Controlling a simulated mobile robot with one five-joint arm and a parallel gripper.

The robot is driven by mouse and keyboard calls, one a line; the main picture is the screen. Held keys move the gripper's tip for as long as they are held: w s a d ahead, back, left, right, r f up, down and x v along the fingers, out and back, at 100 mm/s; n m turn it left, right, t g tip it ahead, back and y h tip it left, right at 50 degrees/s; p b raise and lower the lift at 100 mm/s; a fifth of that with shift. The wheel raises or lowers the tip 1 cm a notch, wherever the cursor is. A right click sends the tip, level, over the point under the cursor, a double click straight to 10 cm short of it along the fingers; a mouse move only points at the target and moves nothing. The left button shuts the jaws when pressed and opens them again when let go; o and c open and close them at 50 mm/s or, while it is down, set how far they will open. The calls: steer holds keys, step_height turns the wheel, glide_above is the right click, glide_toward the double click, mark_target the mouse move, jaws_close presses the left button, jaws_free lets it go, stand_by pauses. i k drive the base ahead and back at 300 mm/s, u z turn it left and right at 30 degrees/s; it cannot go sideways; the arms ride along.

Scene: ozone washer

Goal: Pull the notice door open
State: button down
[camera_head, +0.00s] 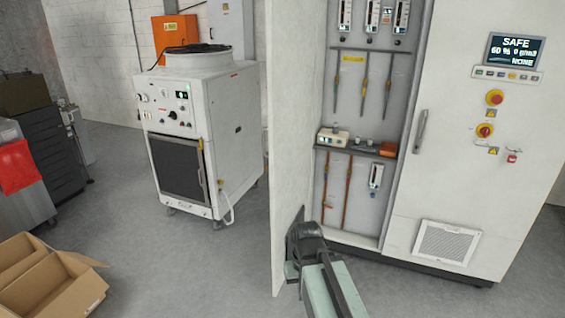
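The tall white cabinet (450,180) stands at the right. Its left door (292,120) stands swung out toward me, showing a plain pale inner face; its outer face is hidden, and no notice shows on it. Behind the opening, the inside of the cabinet (345,120) is exposed. My gripper (295,246) is low at the door's inner face, close to its free edge. It appears to touch the door, but I cannot tell for sure. The finger gap is not clear. The cabinet's right door (410,205) is shut, with a vertical handle (420,131).
A white wheeled chiller unit (220,120) stands left of the open door, with bare floor (215,270) between them. An open cardboard box (55,290) lies at the lower left. A dark drawer cabinet (52,150) and a red cloth (16,166) are at the far left.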

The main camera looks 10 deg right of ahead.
mark_target(291, 25)
steer(key=u, duration=0.25)
steer(key=i, duration=0.95)
steer(key=u, duration=0.5)
